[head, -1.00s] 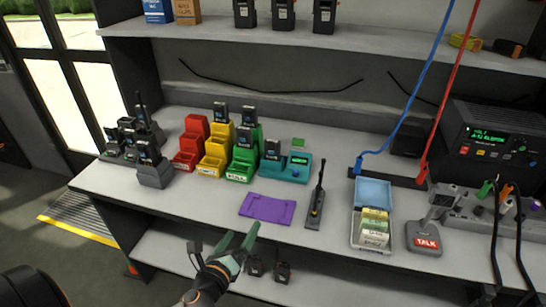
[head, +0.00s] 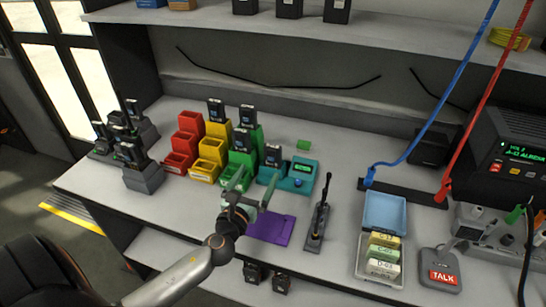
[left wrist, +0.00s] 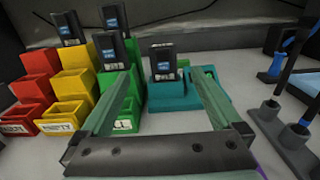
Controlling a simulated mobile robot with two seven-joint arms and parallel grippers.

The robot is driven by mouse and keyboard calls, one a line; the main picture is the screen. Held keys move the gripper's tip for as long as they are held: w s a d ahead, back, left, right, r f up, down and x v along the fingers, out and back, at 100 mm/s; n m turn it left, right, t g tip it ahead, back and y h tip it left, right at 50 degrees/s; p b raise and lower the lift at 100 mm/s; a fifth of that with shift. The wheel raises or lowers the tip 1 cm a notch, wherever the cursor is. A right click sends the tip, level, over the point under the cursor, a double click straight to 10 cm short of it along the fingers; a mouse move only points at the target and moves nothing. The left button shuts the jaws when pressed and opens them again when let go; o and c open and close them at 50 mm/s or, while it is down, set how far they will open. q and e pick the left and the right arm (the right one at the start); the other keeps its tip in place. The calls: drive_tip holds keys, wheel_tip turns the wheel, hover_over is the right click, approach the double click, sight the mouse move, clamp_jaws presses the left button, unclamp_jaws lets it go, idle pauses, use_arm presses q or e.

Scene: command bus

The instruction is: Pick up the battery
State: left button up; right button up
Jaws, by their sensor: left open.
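Several black batteries with blue labels stand upright. One battery (head: 273,154) is in a teal device (head: 302,172) with a small green screen, and it also shows ahead in the left wrist view (left wrist: 163,62). Others stand in the yellow bins (head: 216,110), the back green bin (head: 248,115) and the middle green bin (head: 242,142). My left gripper (head: 250,184) is open and empty, in front of the green bins and the teal device. In the left wrist view its green fingers (left wrist: 163,80) spread with the teal device's battery beyond and between them. My right gripper is not in view.
A purple mat (head: 270,228) lies partly behind my left gripper. A handheld radio (head: 318,225) stands right of it, then an open box of cards (head: 366,255). Red bins (head: 180,160) and radios in holders (head: 143,180) are left. A shelf overhangs the back.

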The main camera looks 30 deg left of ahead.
sight(271, 154)
use_arm(q)
drive_tip(key=shift+d+x, duration=0.2)
drive_tip(key=shift+x, duration=3.65)
clamp_jaws()
drive_tip(key=shift+r, duration=0.1)
